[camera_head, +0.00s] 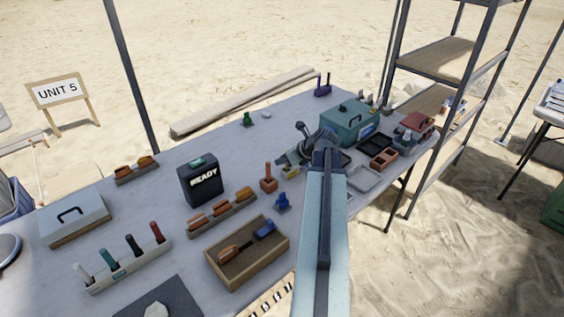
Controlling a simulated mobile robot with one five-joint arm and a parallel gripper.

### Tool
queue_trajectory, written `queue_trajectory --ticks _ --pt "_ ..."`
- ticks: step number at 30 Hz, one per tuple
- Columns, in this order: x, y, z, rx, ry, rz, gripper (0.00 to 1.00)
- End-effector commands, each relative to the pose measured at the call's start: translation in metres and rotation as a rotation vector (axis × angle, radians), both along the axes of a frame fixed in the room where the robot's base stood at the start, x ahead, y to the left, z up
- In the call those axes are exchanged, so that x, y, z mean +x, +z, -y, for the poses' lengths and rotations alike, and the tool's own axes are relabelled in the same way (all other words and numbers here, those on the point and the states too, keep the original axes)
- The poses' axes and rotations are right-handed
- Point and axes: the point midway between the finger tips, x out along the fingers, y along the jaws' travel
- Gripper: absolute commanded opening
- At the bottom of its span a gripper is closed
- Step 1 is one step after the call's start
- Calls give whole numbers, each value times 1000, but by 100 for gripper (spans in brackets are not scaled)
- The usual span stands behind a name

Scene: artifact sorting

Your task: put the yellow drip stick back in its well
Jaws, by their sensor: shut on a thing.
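My gripper (292,156) is over the middle of the table, low, at the end of my arm, which reaches in from the bottom. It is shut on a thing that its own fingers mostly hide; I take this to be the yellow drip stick. A small yellow piece (291,173) shows just below the gripper; I cannot tell whether it is the stick or its well. An orange well with an upright stick (268,182) stands just left of it. A blue one (282,203) stands just in front.
A black READY box (198,184), a rack of brown pieces (222,216) and a wooden tray (226,272) with brushes stand left and in front. A teal case (350,122) and small trays (365,181) lie to the right. The table behind the gripper is mostly clear.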

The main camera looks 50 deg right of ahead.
Motion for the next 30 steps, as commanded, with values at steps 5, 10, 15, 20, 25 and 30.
queue_trajectory --ticks 5,10,15,20,25,30 --pt "0 -2 0 0 0 0 38" --pt "0 -2 0 0 1 0 38" --pt "0 6 -1 0 1 0 38" --pt "-24 33 0 0 -1 0 38" --pt "-55 64 1 1 -1 0 38" --pt "-77 82 3 0 0 0 38"
